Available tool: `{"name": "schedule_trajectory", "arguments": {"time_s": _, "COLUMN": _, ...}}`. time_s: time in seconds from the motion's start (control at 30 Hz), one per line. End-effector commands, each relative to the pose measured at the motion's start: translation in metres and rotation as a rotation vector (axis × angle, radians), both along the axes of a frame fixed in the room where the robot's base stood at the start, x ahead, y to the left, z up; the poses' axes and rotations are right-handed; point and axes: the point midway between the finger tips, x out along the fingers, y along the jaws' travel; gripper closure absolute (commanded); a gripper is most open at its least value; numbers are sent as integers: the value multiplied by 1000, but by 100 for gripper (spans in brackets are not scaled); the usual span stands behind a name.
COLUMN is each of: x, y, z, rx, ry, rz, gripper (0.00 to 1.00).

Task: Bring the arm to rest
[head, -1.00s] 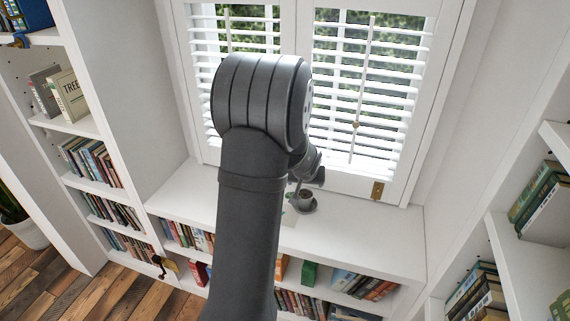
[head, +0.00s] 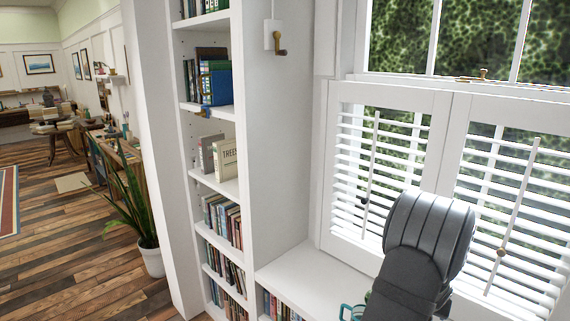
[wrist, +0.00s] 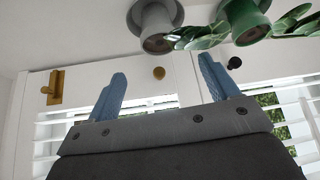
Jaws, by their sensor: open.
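My arm shows at the lower right of the head view, in front of the white shutters (head: 375,175). My gripper is hidden there behind the arm. In the wrist view, my gripper (wrist: 160,88) has its two blue fingers spread wide with nothing between them. A grey cup (wrist: 155,22) and a green pot (wrist: 246,20) with leaves show at the top of this inverted view, apart from the fingertips.
The white bench top (head: 300,275) lies below the shutters, with a teal object (head: 350,312) at the frame's bottom edge. A tall white bookcase (head: 268,150) stands left of it. A potted plant (head: 152,259) and open wooden floor (head: 75,250) lie farther left.

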Motion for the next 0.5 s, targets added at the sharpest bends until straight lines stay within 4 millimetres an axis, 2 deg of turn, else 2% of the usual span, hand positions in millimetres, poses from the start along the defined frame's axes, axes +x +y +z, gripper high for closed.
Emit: {"name": "schedule_trajectory", "arguments": {"time_s": 0.5, "x": 34, "y": -22, "z": -64, "rx": 1, "ry": 2, "rz": 0, "gripper": 20}}
